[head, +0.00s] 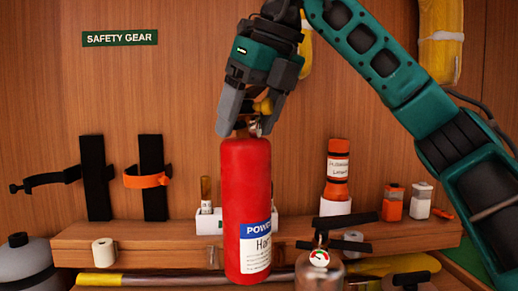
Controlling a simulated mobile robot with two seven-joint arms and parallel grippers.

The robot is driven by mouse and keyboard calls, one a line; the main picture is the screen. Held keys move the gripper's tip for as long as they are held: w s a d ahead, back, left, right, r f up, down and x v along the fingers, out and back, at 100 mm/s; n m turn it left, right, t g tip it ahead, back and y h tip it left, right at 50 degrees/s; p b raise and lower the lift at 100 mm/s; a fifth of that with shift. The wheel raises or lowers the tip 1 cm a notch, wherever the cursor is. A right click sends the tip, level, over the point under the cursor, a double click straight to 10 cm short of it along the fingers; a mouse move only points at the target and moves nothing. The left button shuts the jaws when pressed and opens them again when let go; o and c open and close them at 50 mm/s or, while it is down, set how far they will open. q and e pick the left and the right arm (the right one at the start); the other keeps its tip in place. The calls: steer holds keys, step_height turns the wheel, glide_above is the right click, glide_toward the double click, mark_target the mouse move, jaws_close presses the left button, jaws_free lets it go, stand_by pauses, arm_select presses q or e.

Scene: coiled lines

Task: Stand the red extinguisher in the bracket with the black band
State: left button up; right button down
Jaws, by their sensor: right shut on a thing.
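The red extinguisher (246,190) is upright in the middle of the head view, in front of the wooden shelf. My right gripper (248,118) comes from above and is shut on its top, around the valve and handle. The extinguisher's base overlaps the shelf front and the lower things; I cannot tell whether it touches anything. The bracket with the black band (95,178) stands against the wooden wall at the left, with its band (48,180) reaching out to the left. No extinguisher is in it. My left gripper is not in view.
A second bracket with an orange band (150,180) stands just right of the black-banded one. Grey cylinders (22,262) (318,275) and a yellow pole (180,279) are low in front.

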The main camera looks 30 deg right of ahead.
mark_target(250, 240)
step_height(250, 240, down, 14)
steer(key=b, duration=0.2)
steer(key=shift+f+b, duration=0.2)
steer(key=shift+b, duration=0.15)
steer(key=shift+f+b, duration=0.3)
steer(key=shift+f, duration=1.85)
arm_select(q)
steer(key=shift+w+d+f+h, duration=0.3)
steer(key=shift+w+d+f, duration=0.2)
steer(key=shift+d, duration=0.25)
arm_select(e)
steer(key=shift+f, duration=0.1)
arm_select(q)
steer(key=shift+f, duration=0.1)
arm_select(e)
steer(key=shift+f, duration=0.2)
jaws_free()
steer(key=shift+f, duration=0.1)
steer(key=shift+s, duration=0.1)
